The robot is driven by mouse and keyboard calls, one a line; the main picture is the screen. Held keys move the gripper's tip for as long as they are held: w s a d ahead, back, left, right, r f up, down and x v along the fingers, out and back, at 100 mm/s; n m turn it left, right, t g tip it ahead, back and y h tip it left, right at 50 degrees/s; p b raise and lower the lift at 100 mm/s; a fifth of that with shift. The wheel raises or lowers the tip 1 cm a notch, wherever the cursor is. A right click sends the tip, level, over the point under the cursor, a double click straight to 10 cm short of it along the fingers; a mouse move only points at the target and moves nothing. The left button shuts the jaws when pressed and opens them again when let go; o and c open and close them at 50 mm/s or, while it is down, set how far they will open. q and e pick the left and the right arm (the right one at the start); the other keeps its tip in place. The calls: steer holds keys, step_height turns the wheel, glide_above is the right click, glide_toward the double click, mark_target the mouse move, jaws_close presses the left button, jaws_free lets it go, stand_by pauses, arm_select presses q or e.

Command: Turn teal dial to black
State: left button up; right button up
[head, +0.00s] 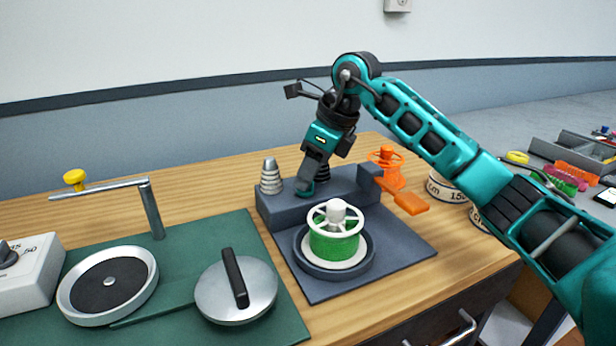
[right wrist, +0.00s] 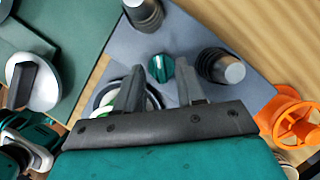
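The teal dial (right wrist: 160,67) is a small round knob on the grey block, between two ringed cones, with a light line on its face in the right wrist view. It also shows dark teal in the head view (head: 304,188), partly covered by my gripper. My right gripper (right wrist: 159,66) points down at the dial, its two fingers apart with one on each side of it. Gaps show between fingers and dial; I cannot tell the height difference. A black mark for the dial cannot be made out. My left gripper is not in view.
Ringed cones (head: 271,177) flank the dial closely. A green spool (head: 334,237) stands in a round dish in front. An orange wheel-shaped part (head: 387,165) is at right. A green mat (head: 190,262) with a crank post and a round pan-like part lies at left.

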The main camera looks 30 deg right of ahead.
steer(key=shift+w+a+f, duration=0.1)
steer(key=shift+w+f, duration=0.05)
steer(key=shift+f, duration=0.3)
jaws_close()
